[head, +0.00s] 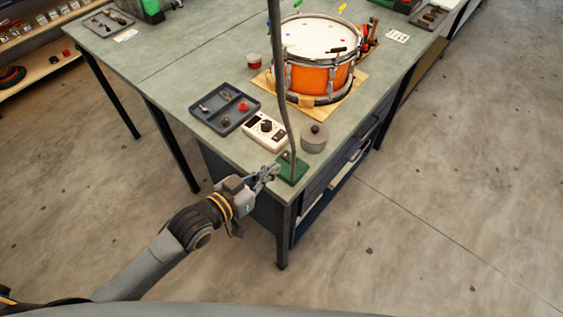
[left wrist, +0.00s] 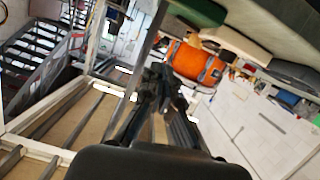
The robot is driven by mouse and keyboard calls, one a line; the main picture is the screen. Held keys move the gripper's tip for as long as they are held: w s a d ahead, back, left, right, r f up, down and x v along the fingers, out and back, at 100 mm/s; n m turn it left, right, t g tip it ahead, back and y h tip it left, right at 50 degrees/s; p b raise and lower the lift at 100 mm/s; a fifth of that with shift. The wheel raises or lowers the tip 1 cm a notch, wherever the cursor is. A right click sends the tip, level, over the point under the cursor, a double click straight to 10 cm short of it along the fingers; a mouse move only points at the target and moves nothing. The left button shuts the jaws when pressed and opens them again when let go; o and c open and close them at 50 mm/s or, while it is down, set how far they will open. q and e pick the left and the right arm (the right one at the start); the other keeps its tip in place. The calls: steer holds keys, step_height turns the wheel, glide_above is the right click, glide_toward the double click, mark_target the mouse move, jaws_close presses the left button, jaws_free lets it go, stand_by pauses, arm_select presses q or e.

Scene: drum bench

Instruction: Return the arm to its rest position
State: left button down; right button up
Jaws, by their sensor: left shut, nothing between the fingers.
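My left gripper (head: 268,173) is at the near corner of the bench (head: 178,83), beside the green base (head: 293,168) of a tall grey stand. It is shut and empty. The left wrist view shows its dark fingers (left wrist: 158,88) together with nothing between them, and the orange drum (left wrist: 197,62) beyond. Whether the gripper touches the bench edge or the green base cannot be told. My left arm reaches in from the lower left of the head view. My right gripper is not in view.
An orange drum (head: 318,78) sits on a wooden board. A grey tray (head: 250,122) of small parts, a white device (head: 264,131) and a lidded grey pot (head: 314,138) are close to the gripper. The thin grey pole (head: 277,60) rises nearby. Open floor (head: 450,200) lies to the right.

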arm_select(q)
steer(key=shift+v, duration=0.9)
steer(key=shift+d, duration=0.1)
steer(key=w+a+f+n+g+y, duration=0.15)
steer(key=a+f, duration=0.25)
steer(key=f, duration=0.4)
steer(key=a+f+y, duration=0.3)
steer(key=f, duration=0.5)
steer(key=s+a+f+g+y, duration=0.1)
steer(key=s+a+f, duration=0.1)
steer(key=f, duration=0.3)
steer(key=s+a+f+n+g+y, duration=0.1)
steer(key=s+a+f, duration=0.15)
steer(key=f, duration=0.35)
steer(key=s+a+f+g+y, duration=0.1)
steer(key=s+a+f, duration=0.15)
steer(key=f, duration=0.25)
steer(key=s+a+f+g, duration=0.1)
steer(key=s+f+g, duration=0.1)
steer(key=s+f, duration=0.4)
steer(key=s+f+g+y, duration=0.1)
steer(key=s+f, duration=0.5)
steer(key=s, duration=0.8)
steer(key=s+a+f+n+g, duration=0.1)
steer(key=s+f+g, duration=0.2)
steer(key=s+f, duration=0.3)
steer(key=s, duration=0.5)
steer(key=shift+a+g+y, duration=0.3)
steer(key=shift+g+y, duration=0.05)
